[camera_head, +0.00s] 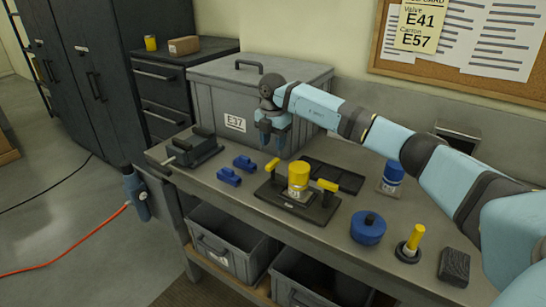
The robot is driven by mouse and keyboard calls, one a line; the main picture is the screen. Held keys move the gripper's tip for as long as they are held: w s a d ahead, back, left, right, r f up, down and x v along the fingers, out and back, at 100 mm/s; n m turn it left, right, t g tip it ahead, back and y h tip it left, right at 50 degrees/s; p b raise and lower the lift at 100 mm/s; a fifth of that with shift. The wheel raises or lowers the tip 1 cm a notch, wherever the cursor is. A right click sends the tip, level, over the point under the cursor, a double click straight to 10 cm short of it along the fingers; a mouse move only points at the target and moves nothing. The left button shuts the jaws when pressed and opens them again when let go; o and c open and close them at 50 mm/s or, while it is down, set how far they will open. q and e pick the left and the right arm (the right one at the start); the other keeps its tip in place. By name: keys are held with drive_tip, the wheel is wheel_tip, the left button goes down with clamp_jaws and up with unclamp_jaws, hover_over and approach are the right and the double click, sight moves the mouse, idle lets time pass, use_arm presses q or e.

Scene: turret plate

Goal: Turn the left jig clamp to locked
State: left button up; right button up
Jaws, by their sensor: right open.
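The dark jig (312,212) sits on the bench with a yellow cylinder (299,174) upright in its middle. The left jig clamp (272,165) has a yellow handle at the jig's left side. The right jig clamp (327,185) has a similar yellow handle at the right side. Whether either clamp is locked is too small to tell. My right gripper (271,144) points down, open and empty, above and behind the left clamp, apart from it. My left gripper is not in view.
A grey lidded box (225,100) labelled E37 stands close behind my right gripper. Two blue parts (236,170) lie left of the jig, near a dark vise-like device (192,150). A blue round part (368,228), a yellow-handled tool (411,242) and a dark block (454,266) stand to the right.

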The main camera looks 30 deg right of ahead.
wheel_tip(320, 180, up, 7)
idle(0.3)
idle(0.4)
